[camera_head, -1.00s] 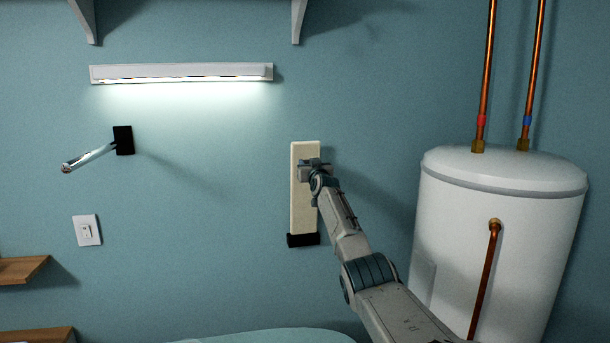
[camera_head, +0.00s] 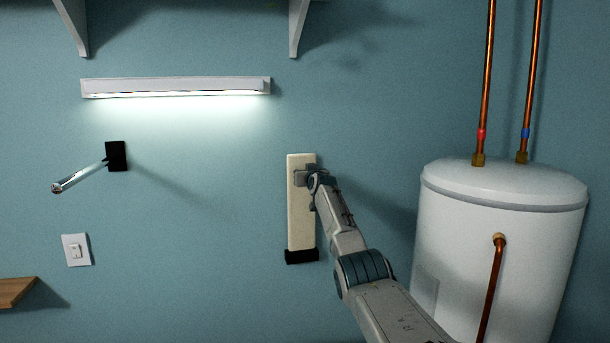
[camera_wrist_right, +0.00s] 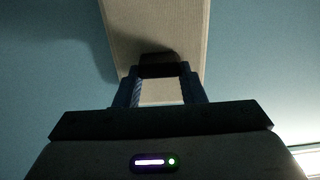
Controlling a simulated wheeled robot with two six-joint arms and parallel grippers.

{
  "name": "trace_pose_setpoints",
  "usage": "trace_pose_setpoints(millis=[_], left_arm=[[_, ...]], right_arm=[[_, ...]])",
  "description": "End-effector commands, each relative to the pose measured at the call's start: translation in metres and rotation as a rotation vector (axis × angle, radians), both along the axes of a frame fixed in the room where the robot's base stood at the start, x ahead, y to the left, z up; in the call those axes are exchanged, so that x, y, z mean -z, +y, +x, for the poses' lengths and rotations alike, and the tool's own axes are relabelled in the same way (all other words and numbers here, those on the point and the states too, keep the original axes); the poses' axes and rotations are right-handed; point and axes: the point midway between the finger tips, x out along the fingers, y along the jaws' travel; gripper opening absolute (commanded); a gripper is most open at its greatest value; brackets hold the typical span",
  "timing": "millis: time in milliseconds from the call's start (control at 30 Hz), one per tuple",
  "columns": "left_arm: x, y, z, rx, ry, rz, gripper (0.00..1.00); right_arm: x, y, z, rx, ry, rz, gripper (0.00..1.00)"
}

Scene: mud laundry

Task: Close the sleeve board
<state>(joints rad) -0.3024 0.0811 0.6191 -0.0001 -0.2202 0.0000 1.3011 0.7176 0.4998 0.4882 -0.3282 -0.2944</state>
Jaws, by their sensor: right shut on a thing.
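The sleeve board (camera_head: 300,220) is a narrow cream board standing upright close to the wall, with a black bracket (camera_head: 302,256) at its foot. My right gripper (camera_head: 303,177) is at the upper part of the board's face, hiding a small area of it. In the right wrist view, the two fingers (camera_wrist_right: 160,77) reach to a small dark piece (camera_wrist_right: 160,60) on the pale board (camera_wrist_right: 155,25) and are shut on it. Whether the board is fully flat against the wall is hard to tell. My left gripper is not in view.
A white water heater (camera_head: 500,240) with copper pipes (camera_head: 486,90) stands right of my right arm. A chrome rod (camera_head: 80,178) on a black mount juts out at left, above a switch (camera_head: 76,250). A lit lamp (camera_head: 175,87) hangs above. Wall between rod and board is clear.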

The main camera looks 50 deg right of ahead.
Motion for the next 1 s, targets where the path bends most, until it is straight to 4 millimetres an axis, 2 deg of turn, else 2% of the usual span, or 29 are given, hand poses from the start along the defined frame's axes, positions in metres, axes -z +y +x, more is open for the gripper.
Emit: trace_pose_setpoints(millis=[33, 100, 133, 567, 1000], left_arm=[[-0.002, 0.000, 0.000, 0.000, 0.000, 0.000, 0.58], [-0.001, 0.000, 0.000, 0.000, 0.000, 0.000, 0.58], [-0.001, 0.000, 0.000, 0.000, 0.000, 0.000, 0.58], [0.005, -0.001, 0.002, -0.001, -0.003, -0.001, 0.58], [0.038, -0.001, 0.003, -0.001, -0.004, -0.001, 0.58]], right_arm=[[-0.019, -0.001, -0.003, 0.005, -0.032, -0.014, 0.42], [-0.018, -0.001, -0.002, 0.004, -0.029, -0.013, 0.56], [-0.017, -0.001, -0.002, 0.004, -0.028, -0.012, 0.58], [-0.009, 0.001, -0.004, 0.000, -0.019, -0.011, 0.58], [-0.006, 0.022, -0.037, 0.001, -0.019, -0.014, 0.58]])
